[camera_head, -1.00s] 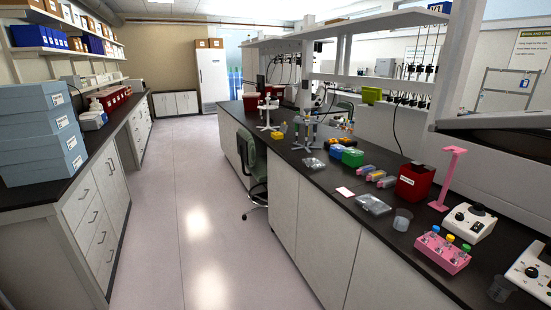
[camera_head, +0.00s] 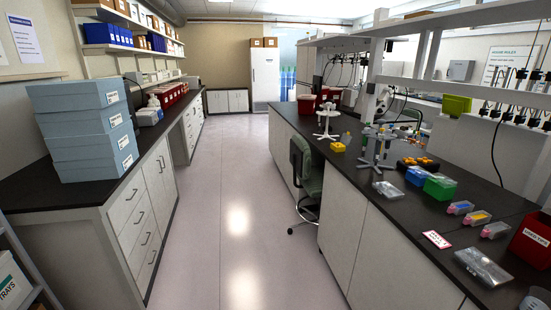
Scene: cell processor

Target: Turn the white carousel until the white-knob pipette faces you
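A white carousel (camera_head: 327,124) stands upright on the dark top of the right-hand bench, toward its far part. It is small in the view, and I cannot tell the knob colours of any pipettes on it or which one faces me. A second, greyer carousel (camera_head: 376,147) with pipettes on it stands nearer on the same bench. Neither of my grippers is in view.
A green chair (camera_head: 307,178) stands against the right bench's aisle side. Blue and green boxes (camera_head: 440,187) lie nearer. The aisle floor (camera_head: 220,220) is clear. Blue cartons (camera_head: 88,130) stand on the left bench.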

